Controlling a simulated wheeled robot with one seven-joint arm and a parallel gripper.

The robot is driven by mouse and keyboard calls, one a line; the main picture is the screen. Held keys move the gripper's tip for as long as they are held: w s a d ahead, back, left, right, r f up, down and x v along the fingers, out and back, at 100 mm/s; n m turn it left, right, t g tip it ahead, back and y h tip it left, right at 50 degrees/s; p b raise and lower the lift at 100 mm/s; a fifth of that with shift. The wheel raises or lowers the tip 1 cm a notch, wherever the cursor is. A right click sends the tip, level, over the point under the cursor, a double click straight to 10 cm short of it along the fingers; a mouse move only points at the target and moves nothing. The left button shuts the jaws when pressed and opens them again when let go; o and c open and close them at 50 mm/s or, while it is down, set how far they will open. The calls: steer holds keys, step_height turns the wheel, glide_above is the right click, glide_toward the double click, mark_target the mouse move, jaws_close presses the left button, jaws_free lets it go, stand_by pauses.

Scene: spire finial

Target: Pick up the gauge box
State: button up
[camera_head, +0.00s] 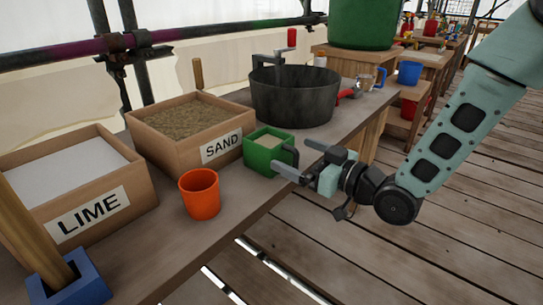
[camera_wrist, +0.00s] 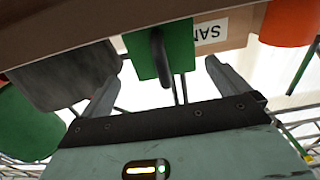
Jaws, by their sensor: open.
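The gauge box, a small green open-topped box (camera_head: 262,157) with pale material inside and a dark grey handle (camera_head: 291,157), stands on the bench near its front edge, in front of the sand box. In the wrist view the green box (camera_wrist: 178,62) is straight ahead, with its dark handle (camera_wrist: 157,45) pointing towards me. My gripper (camera_head: 297,160) is open, level with the handle side of the box. In the wrist view my open gripper (camera_wrist: 161,76) has one finger to each side of the handle, with nothing held. Whether a finger touches the box I cannot tell.
An orange cup (camera_head: 199,194) stands left of the gauge box. Behind are the wooden SAND box (camera_head: 170,151), LIME box (camera_head: 83,217) and a dark tub (camera_head: 292,100). A blue socket with a wooden handle (camera_head: 69,283) is front left. Plank floor right of the bench is clear.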

mark_target(284, 148)
steer(key=shift+s+r+x, duration=0.1)
steer(key=shift+r+x, duration=0.05)
steer(key=shift+x, duration=1.2)
steer(key=shift+s+r+x, duration=0.1)
steer(key=shift+r+x, duration=0.05)
steer(key=shift+x, duration=1.2)
steer(key=shift+a, duration=0.15)
steer(key=c, duration=1.1)
